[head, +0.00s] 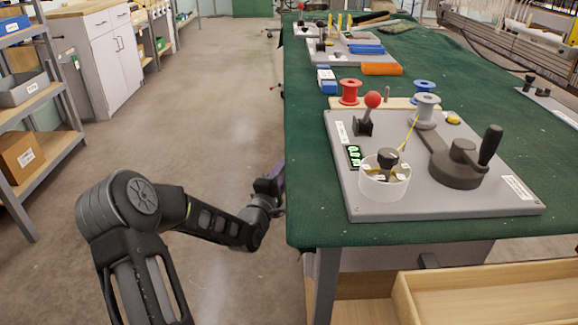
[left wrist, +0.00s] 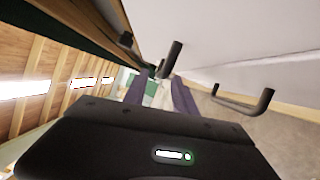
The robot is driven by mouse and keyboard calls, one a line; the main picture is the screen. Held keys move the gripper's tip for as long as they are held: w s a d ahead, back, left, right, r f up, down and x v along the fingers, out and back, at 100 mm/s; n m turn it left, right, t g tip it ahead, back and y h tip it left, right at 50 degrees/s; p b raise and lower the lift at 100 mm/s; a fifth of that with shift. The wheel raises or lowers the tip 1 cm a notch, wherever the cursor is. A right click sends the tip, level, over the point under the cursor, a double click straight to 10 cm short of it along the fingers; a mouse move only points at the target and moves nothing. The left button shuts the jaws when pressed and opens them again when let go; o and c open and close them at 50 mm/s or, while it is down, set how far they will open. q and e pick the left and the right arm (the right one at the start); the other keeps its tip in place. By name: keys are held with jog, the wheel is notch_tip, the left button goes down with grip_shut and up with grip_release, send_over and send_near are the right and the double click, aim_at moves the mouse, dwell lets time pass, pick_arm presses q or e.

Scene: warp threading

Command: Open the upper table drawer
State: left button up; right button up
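The table (head: 300,215) has a green cloth top. In the left wrist view a dark bar handle (left wrist: 172,60) near the table edge shows just beyond the fingers, and a second dark handle (left wrist: 245,103) is farther right. My left gripper (head: 277,180) is beside the table's left edge; in the left wrist view its fingers (left wrist: 158,92) are apart with nothing visible between them. I cannot tell whether they touch the handle. My right gripper is not in view.
A wooden open drawer box (head: 490,292) sticks out below the upper drawer. A grey board (head: 440,203) with a crank, red-knobbed lever and spools lies on the table. Shelves (head: 35,110) and a white cabinet (head: 105,60) stand left. The floor between is clear.

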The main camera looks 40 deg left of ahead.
pick_arm(q)
jog(key=x, duration=0.4)
jog(key=shift+b, duration=0.35)
grip_shut()
jog(key=shift+f, duration=0.1)
dwell(1.0)
